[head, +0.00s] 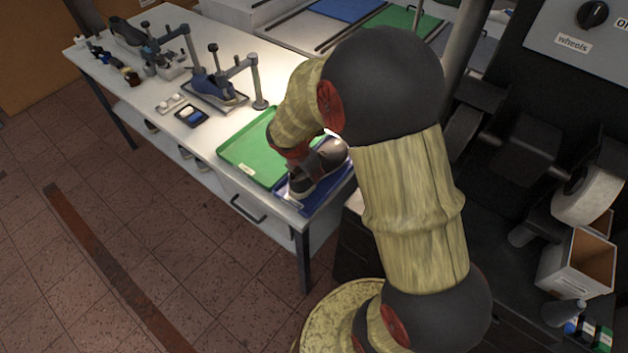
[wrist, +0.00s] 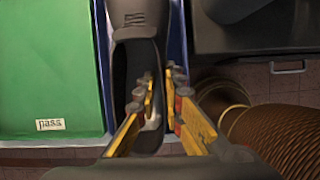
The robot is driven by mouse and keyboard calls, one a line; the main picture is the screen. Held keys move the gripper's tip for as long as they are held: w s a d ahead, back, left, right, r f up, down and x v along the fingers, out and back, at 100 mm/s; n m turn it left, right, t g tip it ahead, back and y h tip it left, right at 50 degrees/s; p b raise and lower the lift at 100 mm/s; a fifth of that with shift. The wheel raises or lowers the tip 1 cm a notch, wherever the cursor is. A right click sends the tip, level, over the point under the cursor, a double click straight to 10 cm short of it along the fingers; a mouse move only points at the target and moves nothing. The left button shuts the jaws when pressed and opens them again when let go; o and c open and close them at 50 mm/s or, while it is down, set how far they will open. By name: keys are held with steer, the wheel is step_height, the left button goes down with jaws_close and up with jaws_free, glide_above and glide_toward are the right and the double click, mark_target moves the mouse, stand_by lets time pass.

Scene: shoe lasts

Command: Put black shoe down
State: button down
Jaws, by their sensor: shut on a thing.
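The black shoe (head: 301,187) is at the near end of the white table, over the blue tray (head: 326,194). It fills the middle of the wrist view (wrist: 122,75), its opening towards my gripper. My gripper (wrist: 162,88) is shut on the shoe's side wall, with one yellow finger inside the opening and the other outside. In the head view my arm hides most of the gripper and part of the blue tray. The blue tray's edges show on both sides of the shoe in the wrist view. I cannot tell whether the sole touches the tray.
A green tray (head: 246,149) labelled "pass" lies empty directly left of the blue tray. A dark machine is close on the right.

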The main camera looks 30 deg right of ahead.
steer(key=shift+w+d+f+b, duration=0.15)
steer(key=shift+f+b, duration=0.5)
steer(key=shift+f, duration=1.1)
steer(key=shift+f, duration=0.1)
steer(key=c, duration=2)
jaws_free()
steer(key=shift+f, duration=0.1)
steer(key=shift+o, duration=0.4)
